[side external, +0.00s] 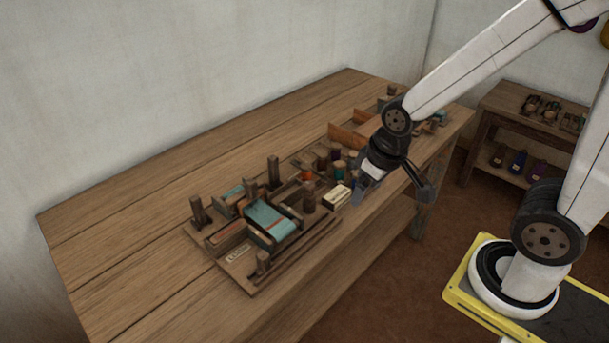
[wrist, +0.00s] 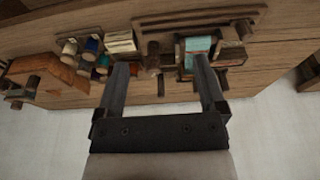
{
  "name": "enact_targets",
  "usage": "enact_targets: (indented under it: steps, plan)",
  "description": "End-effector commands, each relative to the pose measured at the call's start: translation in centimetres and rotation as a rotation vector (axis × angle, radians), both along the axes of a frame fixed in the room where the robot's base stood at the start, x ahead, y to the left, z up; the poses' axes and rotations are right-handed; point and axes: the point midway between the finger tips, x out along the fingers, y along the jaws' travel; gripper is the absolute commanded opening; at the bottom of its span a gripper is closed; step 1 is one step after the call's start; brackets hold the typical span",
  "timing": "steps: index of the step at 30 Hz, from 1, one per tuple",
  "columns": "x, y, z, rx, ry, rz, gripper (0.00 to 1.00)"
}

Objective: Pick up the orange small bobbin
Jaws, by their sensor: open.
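The orange small bobbin (side external: 306,174) stands in a cluster of bobbins on the workbench in the side view, at the cluster's left end.
A cream box (side external: 336,196) lies near the bobbins. Teal bobbins (side external: 340,170) and dark ones stand close by. A wooden frame with a teal cloth roll (side external: 270,222) and upright pegs (side external: 273,172) sits to the left. The bench's back strip (side external: 180,165) is clear.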

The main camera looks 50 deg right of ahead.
Motion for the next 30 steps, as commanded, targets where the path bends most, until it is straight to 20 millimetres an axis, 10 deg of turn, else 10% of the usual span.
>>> enact_targets:
  steps: [10,30]
  plan:
    - [0.0,0.0,3.5,0.0,-0.004,0.0,0.89]
    - [2.1,1.0,2.1,0.355,0.114,-0.547,0.89]
